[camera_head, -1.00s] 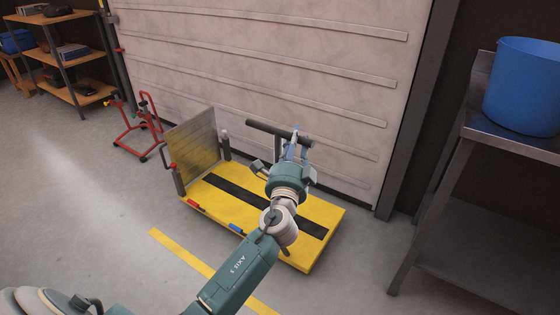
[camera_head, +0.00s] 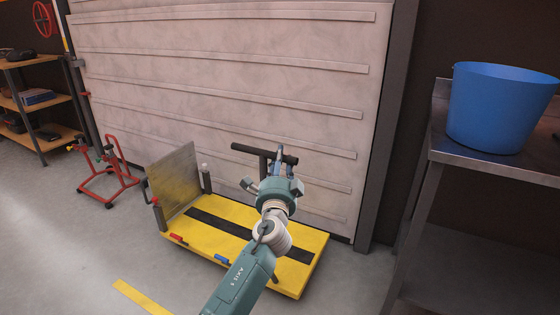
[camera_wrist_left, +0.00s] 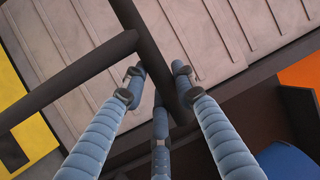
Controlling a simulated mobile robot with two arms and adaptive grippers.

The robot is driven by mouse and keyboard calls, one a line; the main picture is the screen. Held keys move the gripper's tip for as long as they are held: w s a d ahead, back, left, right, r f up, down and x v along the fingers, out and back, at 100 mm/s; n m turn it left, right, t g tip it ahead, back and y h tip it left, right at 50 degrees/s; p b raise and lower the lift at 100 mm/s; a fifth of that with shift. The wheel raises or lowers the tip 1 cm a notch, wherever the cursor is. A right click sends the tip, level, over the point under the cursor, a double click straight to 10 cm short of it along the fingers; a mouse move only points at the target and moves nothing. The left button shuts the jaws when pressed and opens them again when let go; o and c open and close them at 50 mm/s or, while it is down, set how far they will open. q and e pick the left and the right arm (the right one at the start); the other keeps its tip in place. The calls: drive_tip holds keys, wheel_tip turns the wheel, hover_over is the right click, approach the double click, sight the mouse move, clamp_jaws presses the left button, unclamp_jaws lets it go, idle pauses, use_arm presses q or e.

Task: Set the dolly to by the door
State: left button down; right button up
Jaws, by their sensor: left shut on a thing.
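The dolly is a yellow flat platform (camera_head: 225,238) with a black strip, standing on the floor close in front of the pale ribbed door (camera_head: 250,75). A grey upright panel (camera_head: 176,185) stands at its left end. Its dark T-shaped handle (camera_head: 255,152) rises on the door side and also shows in the left wrist view (camera_wrist_left: 65,80). My left gripper (camera_head: 279,165) is shut on the handle, with the bar between its blue fingers (camera_wrist_left: 158,92) in the wrist view. My arm hides part of the platform. My right gripper is not in view.
A red wheeled stand (camera_head: 105,172) is left of the dolly, near the door. A wooden shelf (camera_head: 37,101) stands at far left. A metal table (camera_head: 480,155) with a blue bucket (camera_head: 500,108) is at right. A yellow floor line (camera_head: 138,297) lies in front.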

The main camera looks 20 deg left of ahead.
use_arm(q)
drive_tip(key=shift+r, duration=0.25)
drive_tip(key=c, duration=1.6)
unclamp_jaws()
drive_tip(key=shift+w, duration=0.15)
drive_tip(key=shift+c, duration=0.2)
drive_tip(key=shift+w+d+f, duration=0.1)
drive_tip(key=shift+w+f, duration=0.05)
drive_tip(key=shift+f, duration=0.1)
drive_tip(key=v, duration=1.2)
